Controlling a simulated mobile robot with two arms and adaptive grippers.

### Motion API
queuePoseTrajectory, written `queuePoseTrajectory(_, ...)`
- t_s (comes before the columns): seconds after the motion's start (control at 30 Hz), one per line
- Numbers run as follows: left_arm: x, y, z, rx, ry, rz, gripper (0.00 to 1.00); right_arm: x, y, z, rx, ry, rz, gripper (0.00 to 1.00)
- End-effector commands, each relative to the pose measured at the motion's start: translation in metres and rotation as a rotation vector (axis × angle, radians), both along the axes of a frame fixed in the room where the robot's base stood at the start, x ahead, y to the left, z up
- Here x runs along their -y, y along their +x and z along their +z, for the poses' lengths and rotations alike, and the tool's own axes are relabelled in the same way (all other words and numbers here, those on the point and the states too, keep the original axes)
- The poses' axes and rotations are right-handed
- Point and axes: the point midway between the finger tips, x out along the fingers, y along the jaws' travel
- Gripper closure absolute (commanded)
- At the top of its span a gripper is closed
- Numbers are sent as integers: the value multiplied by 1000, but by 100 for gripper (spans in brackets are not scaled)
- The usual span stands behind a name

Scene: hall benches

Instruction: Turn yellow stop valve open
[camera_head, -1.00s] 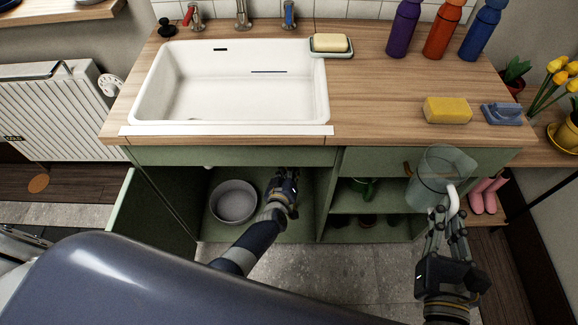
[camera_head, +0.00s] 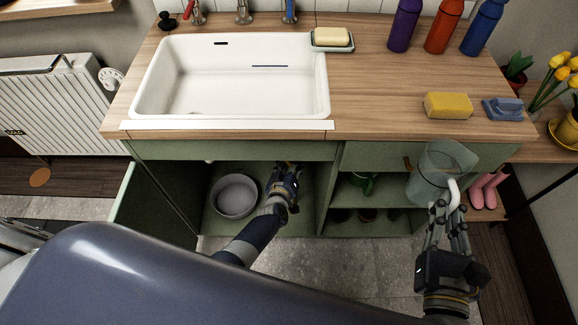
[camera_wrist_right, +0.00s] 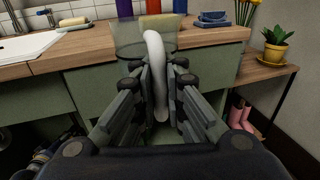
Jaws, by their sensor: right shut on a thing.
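No yellow stop valve can be made out in either view; the inside of the sink cabinet (camera_head: 223,165) is dark and partly hidden by my arm. My left gripper (camera_head: 288,172) reaches into this open cabinet, to the right of a grey bowl (camera_head: 234,196). Its fingers are small and dark against the cabinet, so whether they are open or shut cannot be told. My right gripper (camera_head: 447,212) is shut on the white handle of a clear jug (camera_head: 428,175) and holds it upright in front of the counter. The handle (camera_wrist_right: 157,75) shows between its fingers in the right wrist view.
The white sink (camera_head: 230,80) is above the cabinet. The open cabinet door (camera_head: 150,205) stands to the left of my left arm. Shelves with a green watering can (camera_head: 362,181) are right of the cabinet. A yellow sponge (camera_head: 448,105) and several bottles sit on the counter (camera_head: 370,100).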

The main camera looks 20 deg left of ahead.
Motion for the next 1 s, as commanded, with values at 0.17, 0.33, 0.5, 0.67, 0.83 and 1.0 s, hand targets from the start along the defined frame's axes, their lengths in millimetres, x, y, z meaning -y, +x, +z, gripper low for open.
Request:
queuePoseTrajectory(0.17, 2, -8, 2, 0, -1, -1, 65, 0, 0, 1, 1, 0, 0, 100)
queuePoseTrajectory(0.33, 2, -23, 7, -1, -2, 1, 65, 0, 0, 1, 1, 0, 0, 100)
queuePoseTrajectory(0.5, 4, -42, 13, -1, -3, 1, 65, 0, 0, 0, 1, 0, 0, 100)
queuePoseTrajectory(0.67, 5, -58, 19, -2, -1, 0, 65, 0, 0, 0, 1, 0, 0, 100)
queuePoseTrajectory(0.83, 5, -70, 24, -1, -1, 1, 65, 0, 0, 0, 1, 0, 0, 100)
queuePoseTrajectory(1.0, 6, -75, 26, -1, 0, 0, 65, 0, 0, 1, 1, 0, 0, 100)
